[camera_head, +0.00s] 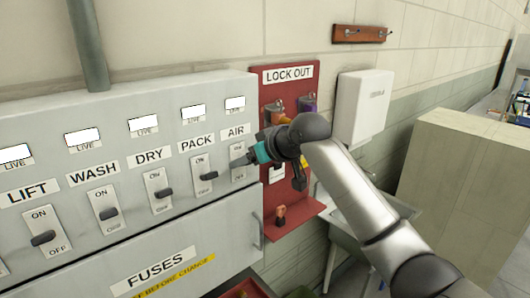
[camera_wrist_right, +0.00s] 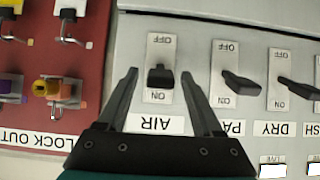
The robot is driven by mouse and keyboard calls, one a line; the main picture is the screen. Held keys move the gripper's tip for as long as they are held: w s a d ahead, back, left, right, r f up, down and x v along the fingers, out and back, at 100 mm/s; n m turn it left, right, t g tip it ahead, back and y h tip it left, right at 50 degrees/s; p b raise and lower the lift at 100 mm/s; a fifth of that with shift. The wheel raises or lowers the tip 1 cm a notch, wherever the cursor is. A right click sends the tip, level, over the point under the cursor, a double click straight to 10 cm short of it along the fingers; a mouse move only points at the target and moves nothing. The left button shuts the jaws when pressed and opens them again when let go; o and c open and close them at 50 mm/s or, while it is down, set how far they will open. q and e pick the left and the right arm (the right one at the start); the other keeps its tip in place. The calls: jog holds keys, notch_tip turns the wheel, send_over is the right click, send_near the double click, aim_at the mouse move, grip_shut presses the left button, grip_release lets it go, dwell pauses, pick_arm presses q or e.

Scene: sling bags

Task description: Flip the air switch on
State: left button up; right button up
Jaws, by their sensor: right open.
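The AIR switch (camera_wrist_right: 160,76) is a black lever on a white plate marked ON and OFF, seen upside down in the right wrist view. Its AIR label (camera_wrist_right: 155,124) lies between my fingers. My right gripper (camera_wrist_right: 159,73) is open, one finger on each side of the lever, with a gap to both. In the head view my right gripper (camera_head: 244,159) is at the AIR plate (camera_head: 237,174) and hides its lever. I cannot tell for certain which way the lever is set. My left gripper is not in view.
The grey panel also carries the PACK (camera_head: 208,176), DRY (camera_head: 163,193), WASH (camera_head: 109,213) and LIFT (camera_head: 43,238) switches to the left. A red LOCK OUT board (camera_head: 296,92) with padlocks stands close on the right. A FUSES door (camera_head: 205,240) is below.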

jog(key=b+v, duration=0.2)
jog(key=v, duration=1.2)
jog(key=shift+s+d+r+b, duration=0.2)
jog(key=shift+s+b, duration=0.1)
jog(key=shift+b, duration=0.1)
